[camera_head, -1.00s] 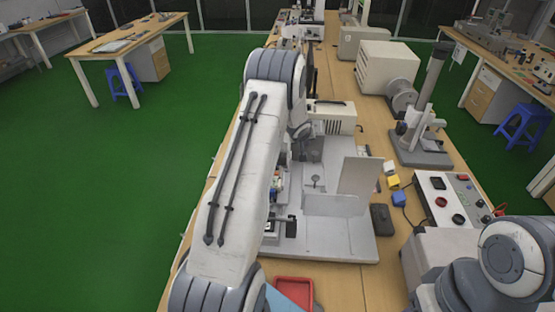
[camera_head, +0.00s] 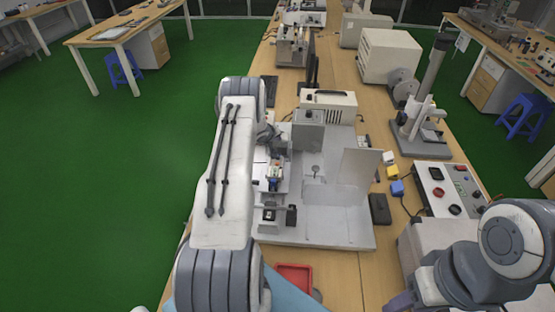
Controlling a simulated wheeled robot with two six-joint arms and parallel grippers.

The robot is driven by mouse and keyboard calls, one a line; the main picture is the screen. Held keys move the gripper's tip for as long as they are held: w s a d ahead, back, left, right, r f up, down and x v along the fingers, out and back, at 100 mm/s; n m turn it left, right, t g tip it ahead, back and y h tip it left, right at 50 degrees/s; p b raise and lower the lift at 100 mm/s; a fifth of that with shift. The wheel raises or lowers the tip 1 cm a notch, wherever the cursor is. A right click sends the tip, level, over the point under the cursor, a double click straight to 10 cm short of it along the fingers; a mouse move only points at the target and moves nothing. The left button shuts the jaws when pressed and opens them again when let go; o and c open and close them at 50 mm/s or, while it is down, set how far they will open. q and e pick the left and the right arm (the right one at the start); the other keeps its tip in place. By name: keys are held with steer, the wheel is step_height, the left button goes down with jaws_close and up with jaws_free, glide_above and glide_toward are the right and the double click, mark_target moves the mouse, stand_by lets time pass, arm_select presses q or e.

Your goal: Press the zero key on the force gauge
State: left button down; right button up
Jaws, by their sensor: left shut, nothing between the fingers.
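A light grey test rig (camera_head: 330,232) stands on the long wooden bench in front of me. On its left side is a small unit with blue and red parts (camera_head: 275,178), which looks like the force gauge; its zero key is too small to make out. My left arm reaches forward along the rig's left side. My left gripper (camera_head: 270,137) is small and partly hidden behind the arm, near the far end of that unit. It is shut and empty; I cannot tell whether it touches anything. My right arm is at the lower right, its gripper out of view.
A grey upright panel (camera_head: 361,175) rises on the rig's right side. Right of it are a black box (camera_head: 380,209), yellow and blue blocks (camera_head: 397,187) and a control box (camera_head: 447,190). A red tray (camera_head: 294,278) lies in front. A beige instrument (camera_head: 328,104) stands behind.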

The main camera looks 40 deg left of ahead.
arm_select(q)
steer(key=b, duration=0.6)
glide_above(277, 161)
step_height(277, 161, down, 7)
steer(key=shift+w+r, duration=0.1)
steer(key=shift+f+b, duration=0.5)
steer(key=shift+f, duration=0.15)
steer(key=shift+f, duration=0.1)
stand_by(0.9)
steer(key=shift+f, duration=0.3)
steer(key=shift+f+b, duration=0.3)
steer(key=shift+f, duration=0.05)
stand_by(0.5)
steer(key=shift+r, duration=0.1)
steer(key=shift+r+p, duration=0.7)
steer(key=shift+p, duration=0.15)
